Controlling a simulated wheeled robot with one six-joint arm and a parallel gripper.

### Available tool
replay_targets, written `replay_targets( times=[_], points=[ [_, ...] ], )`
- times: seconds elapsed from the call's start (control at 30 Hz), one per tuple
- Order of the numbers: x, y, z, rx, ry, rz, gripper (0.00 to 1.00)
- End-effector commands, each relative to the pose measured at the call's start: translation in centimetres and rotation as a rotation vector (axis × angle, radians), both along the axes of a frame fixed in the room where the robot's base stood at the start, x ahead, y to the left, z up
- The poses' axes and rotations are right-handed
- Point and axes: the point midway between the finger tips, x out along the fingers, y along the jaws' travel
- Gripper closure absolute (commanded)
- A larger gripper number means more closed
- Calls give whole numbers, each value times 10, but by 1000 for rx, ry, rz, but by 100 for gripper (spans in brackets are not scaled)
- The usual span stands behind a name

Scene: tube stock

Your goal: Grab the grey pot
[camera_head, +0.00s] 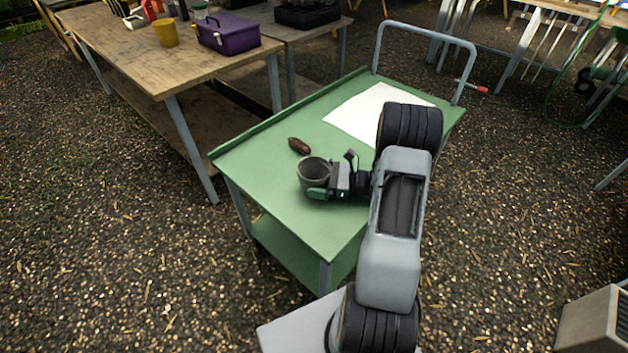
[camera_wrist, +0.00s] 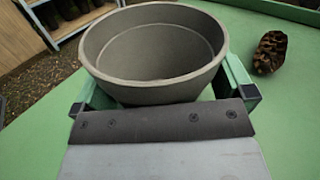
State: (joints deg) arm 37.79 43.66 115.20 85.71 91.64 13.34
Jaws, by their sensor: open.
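The grey pot (camera_head: 314,172) stands upright on the green cart top (camera_head: 262,152), left of my arm in the head view. In the wrist view the pot (camera_wrist: 153,50) fills the upper middle, its open mouth showing and empty inside. My gripper (camera_head: 318,190) is low at the pot, with a green finger in front of it. In the wrist view my gripper (camera_wrist: 165,95) has one green finger on each side of the pot, with the pot between them. The fingers are open; whether either touches the pot cannot be told. The pot's lower part is hidden by the gripper.
A brown pine cone (camera_head: 299,146) lies on the cart behind the pot; it also shows in the wrist view (camera_wrist: 271,53). A white sheet (camera_head: 372,112) lies farther back. A wooden table (camera_head: 160,62) with a purple toolbox (camera_head: 228,33) stands at the left.

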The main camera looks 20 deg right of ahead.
Motion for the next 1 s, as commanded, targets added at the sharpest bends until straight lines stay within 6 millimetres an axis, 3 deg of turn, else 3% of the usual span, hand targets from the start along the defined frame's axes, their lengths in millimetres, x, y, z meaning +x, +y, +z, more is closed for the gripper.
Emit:
replay_targets(
  times=[0.3, 0.67, 0.9, 1.0],
  points=[
    [0, 0, 0, 0, 0, 0, 29],
    [0, 0, 6, -1, -1, 0, 29],
    [0, 0, 36, -1, -4, 0, 29],
    [-1, -16, 51, -3, -4, -2, 29]
  ],
)
